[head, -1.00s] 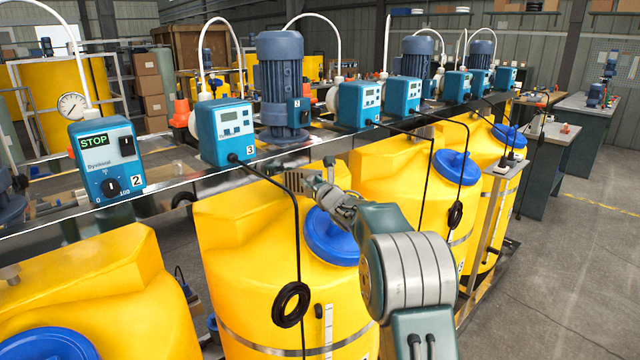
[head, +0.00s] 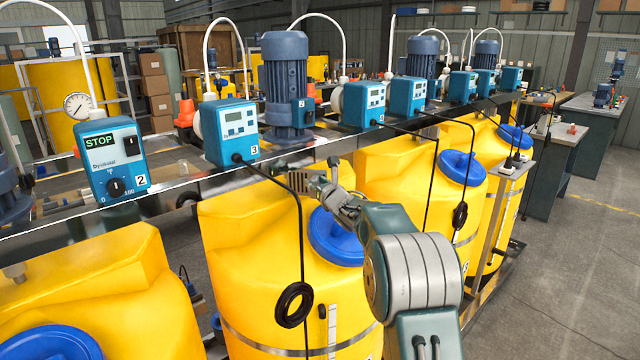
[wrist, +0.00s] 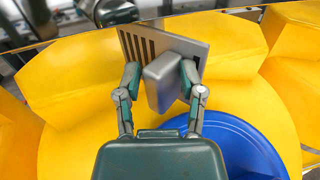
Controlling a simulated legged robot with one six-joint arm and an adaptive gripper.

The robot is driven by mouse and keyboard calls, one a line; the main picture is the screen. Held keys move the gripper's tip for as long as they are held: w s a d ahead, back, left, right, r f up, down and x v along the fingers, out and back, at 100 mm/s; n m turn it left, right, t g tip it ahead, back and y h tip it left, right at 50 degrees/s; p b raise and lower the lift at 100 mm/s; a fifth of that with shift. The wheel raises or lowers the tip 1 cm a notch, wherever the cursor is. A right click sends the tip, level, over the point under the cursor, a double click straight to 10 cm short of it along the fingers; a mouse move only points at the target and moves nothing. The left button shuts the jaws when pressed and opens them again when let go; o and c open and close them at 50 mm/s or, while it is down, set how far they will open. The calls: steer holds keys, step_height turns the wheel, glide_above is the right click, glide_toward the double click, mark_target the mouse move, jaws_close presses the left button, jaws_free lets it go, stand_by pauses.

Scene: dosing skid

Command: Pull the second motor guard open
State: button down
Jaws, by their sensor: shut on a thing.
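The second motor guard (wrist: 140,47) is a grey slotted plate with a thick pale block on its near side. In the wrist view, the two fingers of my gripper (wrist: 164,78) are closed on the block, one on each side. In the head view, the guard (head: 305,182) is small and stands by the rail, below and in front of the blue-grey motor (head: 287,85) marked 2. My gripper (head: 333,188) reaches it from the right, above the yellow tank (head: 250,260). The fingertips are too small to make out there.
A blue pump box marked 3 (head: 232,132) and a STOP box marked 2 (head: 110,160) sit along the metal rail. A black cable with a coil (head: 294,304) hangs left of my arm. A blue lid (head: 335,240) lies under the arm.

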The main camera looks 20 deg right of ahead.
steer(key=shift+w+a+r, duration=0.1)
steer(key=shift+a+r, duration=0.1)
steer(key=shift+a, duration=0.65)
steer(key=shift+c, duration=2.4)
jaws_free()
steer(key=shift+a, duration=0.1)
steer(key=shift+w+a, duration=0.15)
steer(key=shift+a, duration=0.2)
steer(key=shift+d, duration=0.55)
steer(key=shift+s+a, duration=0.2)
steer(key=shift+s, duration=0.05)
steer(key=s+a, duration=0.6)
steer(key=s, duration=0.4)
steer(key=shift+s+f, duration=0.15)
steer(key=shift+s, duration=0.1)
